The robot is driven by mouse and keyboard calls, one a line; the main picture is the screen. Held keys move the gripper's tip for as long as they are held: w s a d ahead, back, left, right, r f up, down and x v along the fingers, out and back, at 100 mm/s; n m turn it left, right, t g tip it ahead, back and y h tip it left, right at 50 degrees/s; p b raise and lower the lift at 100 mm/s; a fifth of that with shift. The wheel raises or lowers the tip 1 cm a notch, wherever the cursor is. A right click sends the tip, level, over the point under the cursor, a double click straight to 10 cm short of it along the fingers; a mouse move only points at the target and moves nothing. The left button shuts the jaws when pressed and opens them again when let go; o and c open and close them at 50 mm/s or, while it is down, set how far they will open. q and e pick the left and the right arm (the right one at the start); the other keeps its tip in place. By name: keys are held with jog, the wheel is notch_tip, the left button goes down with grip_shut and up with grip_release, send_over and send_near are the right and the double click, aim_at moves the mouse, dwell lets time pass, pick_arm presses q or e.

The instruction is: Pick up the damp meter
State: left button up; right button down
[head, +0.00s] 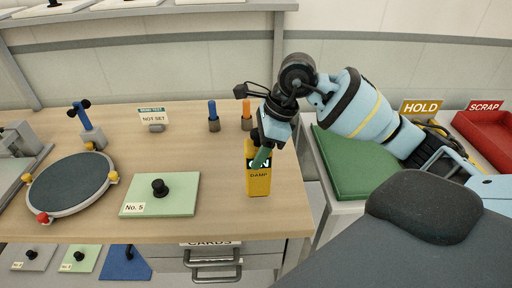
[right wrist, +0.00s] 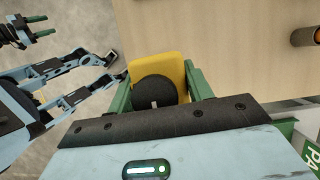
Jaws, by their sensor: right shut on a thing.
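The damp meter (head: 258,182) is a yellow upright body with a dark display reading "ON" and the word DAMP below it. It is at the right part of the wooden bench top; I cannot tell whether its base touches the wood. My right gripper (head: 262,157) comes from above and is shut on its upper part. In the right wrist view the yellow meter (right wrist: 172,68) sits between the green fingers, with a black round part in front. My left gripper (right wrist: 40,26) shows at the upper left there, its green fingers apart and empty.
On the bench (head: 225,222) are a green No. 5 plate (head: 180,190) with a black knob, a round dark turntable (head: 68,184), a NOT SET sign (head: 153,117), and blue (head: 213,115) and orange (head: 247,115) handled tools.

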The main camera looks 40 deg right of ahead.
pick_arm(q)
jog(key=shift+s+f+b, duration=0.25)
jog(key=shift+f+b, duration=0.15)
jog(key=shift+f, duration=0.1)
pick_arm(e)
jog(key=s+a+r, duration=0.1)
jog(key=s+a, duration=0.6)
jog(key=s, duration=0.4)
jog(key=shift+s+r, duration=0.2)
jog(key=shift+s, duration=0.1)
jog(key=shift+d, duration=0.1)
